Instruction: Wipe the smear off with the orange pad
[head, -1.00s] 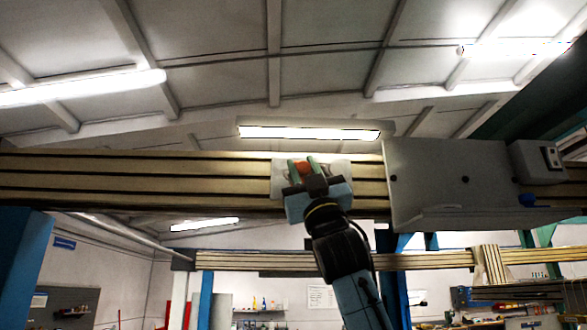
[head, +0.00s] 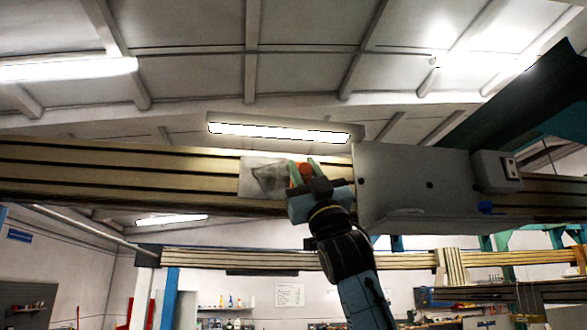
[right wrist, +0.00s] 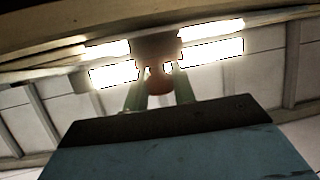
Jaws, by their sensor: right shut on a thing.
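My right gripper (head: 304,174) is shut on the orange pad (head: 306,170), at the front face of the beam. In the right wrist view the pad (right wrist: 158,82) shows between the green fingers (right wrist: 159,90). A pale plate (head: 248,190) is on the beam, and a dark grey smear (head: 270,177) shows on it. The pad is just right of the smear, near the plate's right edge; the gripper hides that part. I cannot tell whether the pad touches the surface. My left gripper is not in view.
The long beam (head: 110,172) with dark slots runs across the view. A large grey box (head: 410,180) stands out from it close to the right of my gripper, with a smaller grey box (head: 495,170) beyond. The beam left of the plate is clear.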

